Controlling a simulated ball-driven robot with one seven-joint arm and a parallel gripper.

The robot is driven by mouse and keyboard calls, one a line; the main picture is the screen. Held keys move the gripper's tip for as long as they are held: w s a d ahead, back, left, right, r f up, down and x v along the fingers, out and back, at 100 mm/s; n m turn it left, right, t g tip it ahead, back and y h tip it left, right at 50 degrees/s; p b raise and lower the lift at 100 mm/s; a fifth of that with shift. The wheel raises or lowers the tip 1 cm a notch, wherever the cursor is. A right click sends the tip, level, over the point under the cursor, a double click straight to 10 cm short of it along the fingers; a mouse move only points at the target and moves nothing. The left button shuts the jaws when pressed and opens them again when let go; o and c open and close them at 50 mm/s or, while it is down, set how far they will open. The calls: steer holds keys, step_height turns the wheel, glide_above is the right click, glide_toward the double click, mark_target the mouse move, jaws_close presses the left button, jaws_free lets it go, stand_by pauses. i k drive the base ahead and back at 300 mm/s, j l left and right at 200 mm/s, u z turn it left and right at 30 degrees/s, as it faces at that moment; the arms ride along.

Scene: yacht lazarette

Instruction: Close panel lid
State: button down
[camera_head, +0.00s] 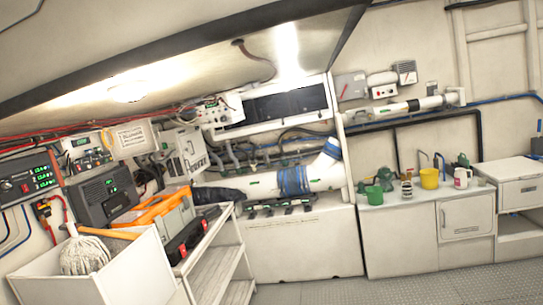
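No part of my gripper shows in this view. I cannot tell for certain which thing is the panel lid. A white framed panel with dark panes (285,106) sits above the pipe recess in the middle. Below it, large white pipes (262,184) with blue bands lie exposed. A white electrical box (185,152) with dark marks on its face stands at the left of the recess. Whether its cover is open or shut is too small to tell.
A white bin (128,275) with a mop head (84,255) stands at front left. Behind it, an orange-and-grey toolbox (165,212) sits near shelves (215,270). At right, a white counter (400,195) carries a yellow pot (429,178). The grey floor (330,291) is clear at lower middle.

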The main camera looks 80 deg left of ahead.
mark_target(132, 139)
steer(key=u, duration=3.45)
steer(key=i+l+z, duration=0.3)
steer(key=i, duration=0.4)
steer(key=i+l+z, duration=0.3)
steer(key=i, duration=0.4)
steer(key=i+z, duration=0.3)
steer(key=i, duration=0.45)
steer(key=i+u, duration=0.1)
steer(key=i, duration=0.45)
steer(key=i+l+u, duration=0.1)
steer(key=i, duration=0.4)
steer(key=i+l+u, duration=0.1)
steer(key=i, duration=0.45)
steer(key=i+l+u, duration=0.15)
steer(key=i, duration=0.35)
steer(key=i+l+u, duration=0.6)
steer(key=i, duration=0.2)
